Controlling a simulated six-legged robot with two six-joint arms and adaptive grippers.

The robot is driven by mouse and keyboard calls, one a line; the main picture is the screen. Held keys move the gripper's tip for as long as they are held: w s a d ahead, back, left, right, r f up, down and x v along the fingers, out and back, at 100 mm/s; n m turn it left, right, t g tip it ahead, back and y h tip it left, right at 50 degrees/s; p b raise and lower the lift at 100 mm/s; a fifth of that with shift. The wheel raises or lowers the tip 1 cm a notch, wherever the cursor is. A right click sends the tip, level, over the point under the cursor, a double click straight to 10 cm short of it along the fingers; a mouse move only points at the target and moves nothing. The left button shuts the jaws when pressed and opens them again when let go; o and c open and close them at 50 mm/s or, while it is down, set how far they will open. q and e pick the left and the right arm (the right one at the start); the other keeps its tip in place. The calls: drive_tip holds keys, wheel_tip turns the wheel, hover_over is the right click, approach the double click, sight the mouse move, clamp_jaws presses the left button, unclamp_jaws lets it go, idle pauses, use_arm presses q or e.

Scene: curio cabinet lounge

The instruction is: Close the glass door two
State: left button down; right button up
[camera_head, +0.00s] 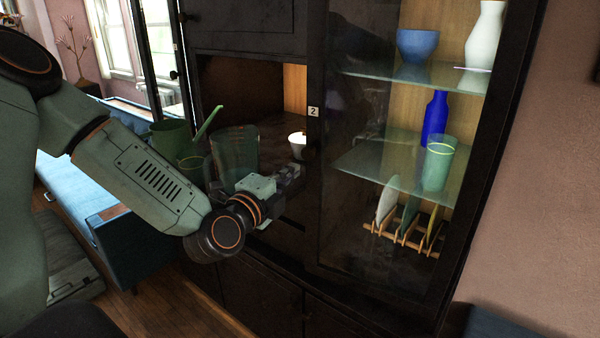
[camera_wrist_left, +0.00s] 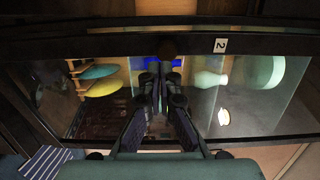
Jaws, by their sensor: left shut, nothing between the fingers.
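Glass door two (camera_head: 352,240) is the dark-framed door on the right part of the cabinet, with a white "2" label (camera_head: 313,111) on its left stile and a dark round knob (camera_head: 310,153) below it. I cannot tell whether the door is fully shut or slightly ajar. My left gripper (camera_head: 292,176) is shut and empty, just left of and below the knob. In the left wrist view its fingers (camera_wrist_left: 160,88) point toward the knob (camera_wrist_left: 168,47), in front of the glass; contact is unclear. My right gripper is not in view.
Behind the glass are a blue bowl (camera_head: 418,46), a white vase (camera_head: 485,35), a blue bottle (camera_head: 434,118), a green cup (camera_head: 438,165) and a plate rack (camera_head: 405,240). A blue sofa (camera_head: 85,180) is farther left.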

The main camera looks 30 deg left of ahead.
sight(306, 158)
use_arm(q)
drive_tip(key=shift+w+a+b, duration=0.25)
drive_tip(key=shift+w+b, duration=0.05)
drive_tip(key=shift+w, duration=0.5)
drive_tip(key=shift+w+d+b, duration=0.2)
drive_tip(key=shift+w+b, duration=0.1)
drive_tip(key=shift+w, duration=0.95)
drive_tip(key=shift+w+a, duration=0.1)
drive_tip(key=shift+a, duration=0.15)
drive_tip(key=shift+d+r, duration=0.1)
